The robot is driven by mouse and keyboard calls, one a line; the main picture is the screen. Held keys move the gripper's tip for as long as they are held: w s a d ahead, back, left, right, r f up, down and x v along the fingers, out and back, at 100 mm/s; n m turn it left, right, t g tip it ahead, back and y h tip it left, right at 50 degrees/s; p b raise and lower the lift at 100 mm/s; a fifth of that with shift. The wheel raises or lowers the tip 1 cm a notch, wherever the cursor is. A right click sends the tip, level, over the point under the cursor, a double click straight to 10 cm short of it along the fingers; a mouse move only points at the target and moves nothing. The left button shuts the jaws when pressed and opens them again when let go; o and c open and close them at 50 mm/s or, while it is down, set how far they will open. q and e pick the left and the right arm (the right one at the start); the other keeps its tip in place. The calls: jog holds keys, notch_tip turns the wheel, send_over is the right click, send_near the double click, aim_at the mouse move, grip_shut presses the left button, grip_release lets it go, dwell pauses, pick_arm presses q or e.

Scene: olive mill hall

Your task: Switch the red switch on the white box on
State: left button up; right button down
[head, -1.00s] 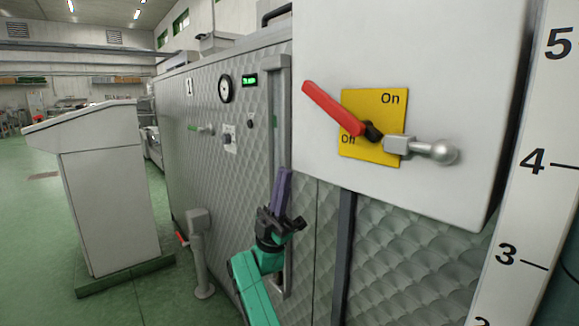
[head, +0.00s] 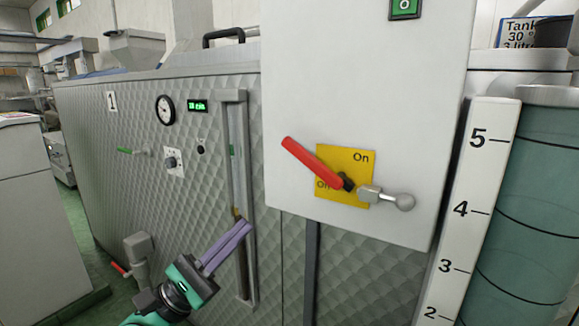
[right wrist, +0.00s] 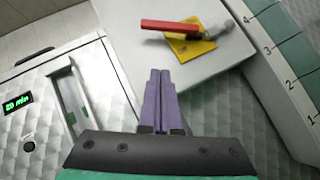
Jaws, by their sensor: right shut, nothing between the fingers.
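The white box (head: 395,120) hangs in front of the quilted metal machine. On it a yellow plate (head: 358,158) carries the words On, at upper right, and another at lower left, partly covered. The red switch (head: 312,162) is a lever that slants up to the left from a dark pivot, with a grey arm and ball on the other side. It also shows in the right wrist view (right wrist: 170,25). My right gripper (head: 247,226), with purple fingers, is shut and empty, below and left of the switch and apart from it. My left gripper is not in view.
The machine front (head: 110,170) has a gauge (head: 165,109), a green display (head: 197,106) and a green lever (head: 130,151). A numbered white scale (head: 472,200) and a teal tank (head: 535,200) stand close on the right.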

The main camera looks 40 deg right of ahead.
jog(key=shift+d, duration=0.1)
jog(key=p, duration=0.5)
send_near(318, 163)
jog(key=w+d+r, duration=0.3)
jog(key=d, duration=0.2)
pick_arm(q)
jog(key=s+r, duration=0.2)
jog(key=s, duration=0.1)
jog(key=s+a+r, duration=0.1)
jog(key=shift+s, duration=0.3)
pick_arm(e)
jog(key=shift+s+d+r, duration=0.1)
jog(key=shift+d, duration=0.05)
